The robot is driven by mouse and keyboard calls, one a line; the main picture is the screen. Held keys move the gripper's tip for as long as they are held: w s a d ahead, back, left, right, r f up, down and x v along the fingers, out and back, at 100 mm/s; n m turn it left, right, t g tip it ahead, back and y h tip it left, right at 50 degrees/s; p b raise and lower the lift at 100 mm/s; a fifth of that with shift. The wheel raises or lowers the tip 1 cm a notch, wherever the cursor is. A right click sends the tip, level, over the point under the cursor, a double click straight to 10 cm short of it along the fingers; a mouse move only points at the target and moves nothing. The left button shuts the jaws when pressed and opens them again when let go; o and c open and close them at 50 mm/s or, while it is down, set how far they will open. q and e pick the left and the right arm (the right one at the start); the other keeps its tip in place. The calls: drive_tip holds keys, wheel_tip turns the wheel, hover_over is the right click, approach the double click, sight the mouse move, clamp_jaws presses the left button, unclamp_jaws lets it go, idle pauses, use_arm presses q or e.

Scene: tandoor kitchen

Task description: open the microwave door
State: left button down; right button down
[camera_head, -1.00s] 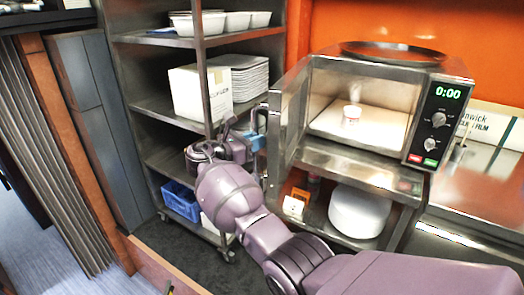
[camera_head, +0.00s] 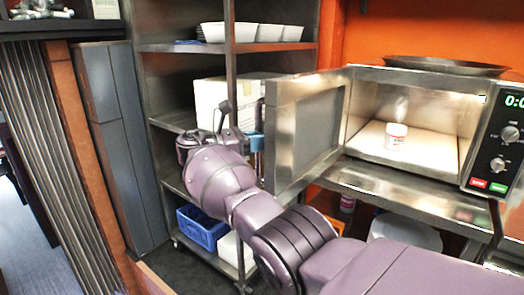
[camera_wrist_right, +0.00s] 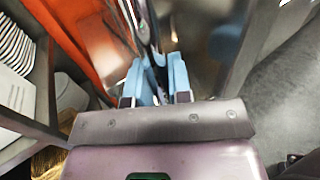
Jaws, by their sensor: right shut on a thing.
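The microwave (camera_head: 410,85) stands on a steel shelf at the right. Its door (camera_head: 305,130) stands wide open, swung out to the left, and the lit inside shows. A small white cup with red marking (camera_head: 396,135) sits on the microwave floor. My right gripper (camera_head: 256,143) is at the door's free edge, its blue fingers partly hidden by my arm. In the right wrist view the blue fingers (camera_wrist_right: 157,78) are shut on the door handle (camera_wrist_right: 150,35), a dark bar between them. My left gripper is not in view.
A steel rack (camera_head: 232,130) stands close behind the door and my right wrist, with white containers (camera_head: 252,32), a white box (camera_head: 210,100) and a blue crate (camera_head: 203,228). A dark round pan (camera_head: 432,66) lies on the microwave. Dark floor is clear at lower left.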

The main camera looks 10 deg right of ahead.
drive_tip(key=shift+w+a+m+g+b, duration=0.35)
drive_tip(key=shift+w+a+b, duration=0.25)
drive_tip(key=shift+w+b, duration=0.3)
drive_tip(key=c, duration=1.1)
unclamp_jaws()
